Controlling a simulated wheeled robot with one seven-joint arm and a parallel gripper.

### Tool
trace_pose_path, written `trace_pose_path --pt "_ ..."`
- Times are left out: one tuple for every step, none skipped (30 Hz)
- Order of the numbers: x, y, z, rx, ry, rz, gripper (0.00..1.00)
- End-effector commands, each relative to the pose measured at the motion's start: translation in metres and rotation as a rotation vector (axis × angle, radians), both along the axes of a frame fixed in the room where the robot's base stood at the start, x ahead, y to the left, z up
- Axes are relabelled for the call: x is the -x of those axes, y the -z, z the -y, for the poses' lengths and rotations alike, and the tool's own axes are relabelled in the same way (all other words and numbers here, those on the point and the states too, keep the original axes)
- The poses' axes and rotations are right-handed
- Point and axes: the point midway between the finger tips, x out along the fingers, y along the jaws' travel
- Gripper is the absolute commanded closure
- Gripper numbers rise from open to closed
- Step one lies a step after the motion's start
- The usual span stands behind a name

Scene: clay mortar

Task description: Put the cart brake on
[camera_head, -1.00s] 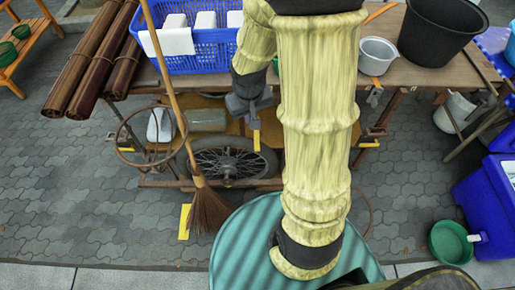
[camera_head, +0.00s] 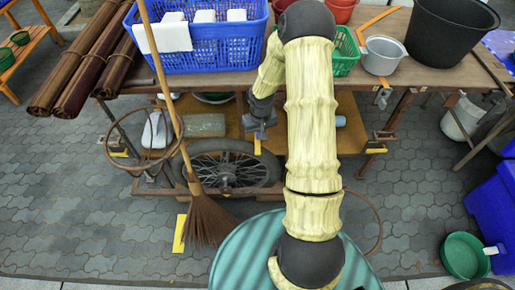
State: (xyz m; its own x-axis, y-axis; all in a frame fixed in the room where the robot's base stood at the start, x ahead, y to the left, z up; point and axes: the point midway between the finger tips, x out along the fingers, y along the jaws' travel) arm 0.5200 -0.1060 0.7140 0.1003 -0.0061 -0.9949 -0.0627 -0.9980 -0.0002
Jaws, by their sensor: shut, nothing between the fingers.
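The cart has a wooden top (camera_head: 400,95) and a spoked wheel (camera_head: 205,177) below its lower shelf. A short upright yellow piece (camera_head: 257,146) shows above the right part of the wheel; it may be the brake lever, but I cannot tell for sure. My gripper (camera_head: 261,135) is shut and empty, pointing down in front of the lower shelf. It overlaps the top of the yellow piece in the picture; whether they touch is unclear. My arm hides the shelf's middle and part of the cart top.
A broom (camera_head: 207,220) leans at the cart's left front, by a metal ring (camera_head: 108,140). A yellow plate (camera_head: 179,234) lies on the paving. A teal striped round surface (camera_head: 240,250) is in front. A green basin (camera_head: 464,255) and blue bin (camera_head: 490,210) stand right. Paving at left is clear.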

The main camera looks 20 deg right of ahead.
Motion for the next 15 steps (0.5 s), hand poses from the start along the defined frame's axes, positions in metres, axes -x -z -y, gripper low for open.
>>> trace_pose_path --pt "0.0 0.0 0.0 0.0 0.0 0.0 1.0" --pt "0.0 0.0 0.0 0.0 0.0 0.0 1.0" --pt "0.0 0.001 0.0 0.0 0.0 -0.001 1.0" --pt "0.0 0.002 0.0 0.0 0.0 -0.001 1.0" --pt "0.0 0.003 0.0 0.0 0.0 -0.001 1.0" --pt "0.0 0.006 0.0 0.0 0.0 -0.001 1.0" --pt "0.0 0.008 0.0 0.0 0.0 -0.001 1.0" --pt "0.0 0.01 0.0 0.0 0.0 -0.001 1.0" --pt "-0.001 0.014 0.0 0.0 0.0 -0.001 1.0" --pt "-0.001 0.017 0.0 0.0 0.001 -0.001 1.0" --pt "-0.001 0.021 0.0 0.0 0.001 -0.001 1.0" --pt "-0.002 0.026 0.0 0.0 0.001 -0.001 1.0" --pt "-0.002 0.029 0.0 0.0 0.0 -0.001 1.0" --pt "-0.003 0.033 0.0 0.001 0.0 -0.001 1.0" --pt "-0.003 0.038 0.0 0.001 -0.001 -0.001 1.0"
